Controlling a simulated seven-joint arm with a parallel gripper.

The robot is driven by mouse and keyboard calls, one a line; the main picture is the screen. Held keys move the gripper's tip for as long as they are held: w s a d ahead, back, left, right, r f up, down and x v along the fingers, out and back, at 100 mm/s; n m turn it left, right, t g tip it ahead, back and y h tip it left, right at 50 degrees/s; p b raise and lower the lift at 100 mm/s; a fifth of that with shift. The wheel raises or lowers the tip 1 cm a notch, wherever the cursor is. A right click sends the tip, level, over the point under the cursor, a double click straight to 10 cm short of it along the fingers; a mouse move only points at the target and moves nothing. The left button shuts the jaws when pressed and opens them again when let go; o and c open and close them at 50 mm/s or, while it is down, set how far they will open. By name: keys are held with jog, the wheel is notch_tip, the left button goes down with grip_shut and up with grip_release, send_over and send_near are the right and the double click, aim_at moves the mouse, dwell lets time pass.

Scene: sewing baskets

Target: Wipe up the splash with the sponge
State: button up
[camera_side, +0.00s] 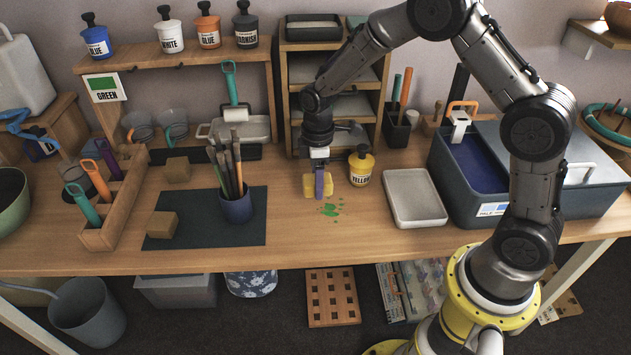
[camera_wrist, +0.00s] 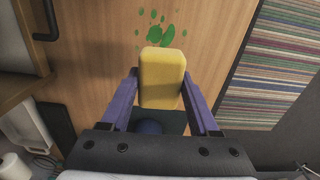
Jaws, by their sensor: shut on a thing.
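A yellow sponge (camera_side: 311,187) is held between the purple fingers of my gripper (camera_side: 322,184). In the wrist view the sponge (camera_wrist: 162,76) sits between both fingers of my gripper (camera_wrist: 162,88), which are shut on it. A green splash (camera_side: 331,209) of several blobs and drops lies on the wooden table, just in front of the sponge and slightly to its right in the side view. In the wrist view the splash (camera_wrist: 158,30) shows just beyond the sponge. I cannot tell whether the sponge touches the table.
A yellow paint bottle (camera_side: 361,168) stands close right of my gripper. A pale tray (camera_side: 414,197) lies farther right, beside a blue-grey bin (camera_side: 463,175). A brush cup (camera_side: 236,207) stands on a dark mat (camera_side: 190,232) to the left. Bare table (camera_side: 300,245) lies in front.

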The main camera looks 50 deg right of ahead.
send_over(317, 209)
jog(key=shift+s+a+f, duration=0.1)
jog(key=shift+s+f, duration=0.05)
jog(key=shift+f, duration=0.8)
jog(key=shift+s+a+f, duration=0.1)
jog(key=shift+a+f, duration=0.05)
jog(key=shift+f, duration=0.8)
jog(key=shift+s+a+f, duration=0.1)
jog(key=shift+s+f, duration=0.05)
jog(key=shift+f, duration=0.8)
jog(key=shift+s+d+f, duration=0.15)
jog(key=shift+d+f, duration=0.05)
jog(key=shift+f, duration=0.3)
jog(key=shift+s+d+f, duration=0.15)
jog(key=shift+f, duration=0.3)
jog(key=shift+s+d, duration=2.2)
jog(key=shift+s, duration=0.05)
jog(key=shift+w+a, duration=2.5)
jog(key=shift+w, duration=0.3)
jog(key=shift+w+d, duration=0.15)
jog(key=shift+d, duration=0.25)
jog(key=shift+s+d, duration=2.4)
jog(key=shift+s, duration=0.15)
jog(key=shift+w+a, duration=2.45)
jog(key=shift+w+a+r, duration=0.1)
jog(key=shift+w+r, duration=0.05)
jog(key=shift+r, duration=3.85)
